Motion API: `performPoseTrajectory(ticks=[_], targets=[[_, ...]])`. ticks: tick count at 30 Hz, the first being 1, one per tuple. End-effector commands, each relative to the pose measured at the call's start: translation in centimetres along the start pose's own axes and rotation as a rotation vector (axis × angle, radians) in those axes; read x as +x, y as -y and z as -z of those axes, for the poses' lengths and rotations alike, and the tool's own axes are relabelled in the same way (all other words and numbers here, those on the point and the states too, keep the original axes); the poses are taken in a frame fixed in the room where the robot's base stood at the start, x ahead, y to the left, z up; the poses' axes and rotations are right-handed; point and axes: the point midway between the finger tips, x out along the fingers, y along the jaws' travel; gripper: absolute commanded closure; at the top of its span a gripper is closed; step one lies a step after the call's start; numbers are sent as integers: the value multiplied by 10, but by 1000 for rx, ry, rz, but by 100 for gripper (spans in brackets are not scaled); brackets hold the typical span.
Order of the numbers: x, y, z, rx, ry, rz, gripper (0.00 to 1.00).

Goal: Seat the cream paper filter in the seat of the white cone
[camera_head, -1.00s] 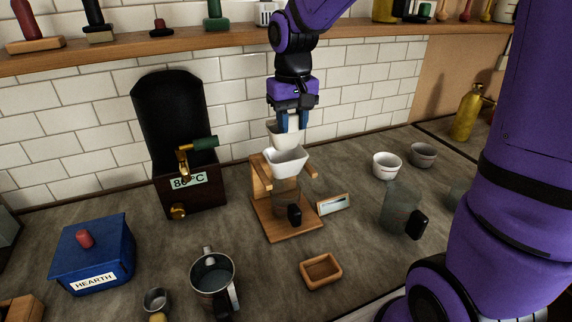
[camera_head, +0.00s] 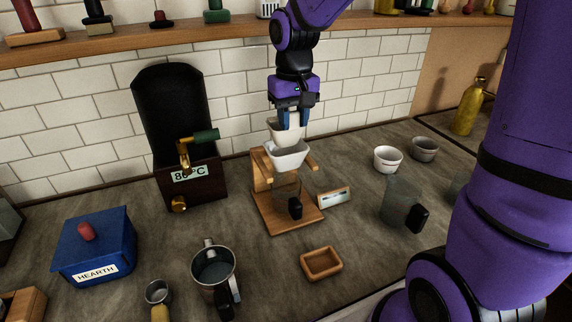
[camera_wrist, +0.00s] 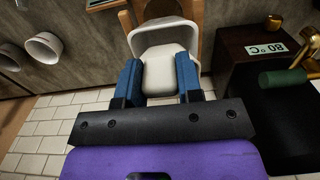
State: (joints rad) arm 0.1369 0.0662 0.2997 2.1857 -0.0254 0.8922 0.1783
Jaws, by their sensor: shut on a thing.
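The cream paper filter (camera_head: 286,132) is a tapered cup shape just above and slightly behind the white cone (camera_head: 287,157), which rests in a wooden stand (camera_head: 262,172). My gripper (camera_head: 292,122) is shut on the filter, one blue finger on each side. In the wrist view the filter (camera_wrist: 160,74) sits between the fingers (camera_wrist: 158,84), with the cone's rim (camera_wrist: 164,24) beyond it. The filter's lower edge overlaps the cone's rim in the head view; I cannot tell whether they touch. The cone's inside is mostly hidden.
A glass server (camera_head: 287,188) stands under the cone. The brass-tapped boiler (camera_head: 190,180) is to the left, a small sign (camera_head: 334,196) to the right. Two bowls (camera_head: 387,160) and a glass jug (camera_head: 400,200) stand further right. A wooden tray (camera_head: 321,264) lies in front.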

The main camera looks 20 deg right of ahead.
Motion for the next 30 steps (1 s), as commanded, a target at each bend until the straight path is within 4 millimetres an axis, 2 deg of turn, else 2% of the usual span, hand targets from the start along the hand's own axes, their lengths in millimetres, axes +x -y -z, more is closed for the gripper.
performPoseTrajectory(ticks=[30], targets=[[10,0,0,0,0,0,97]])
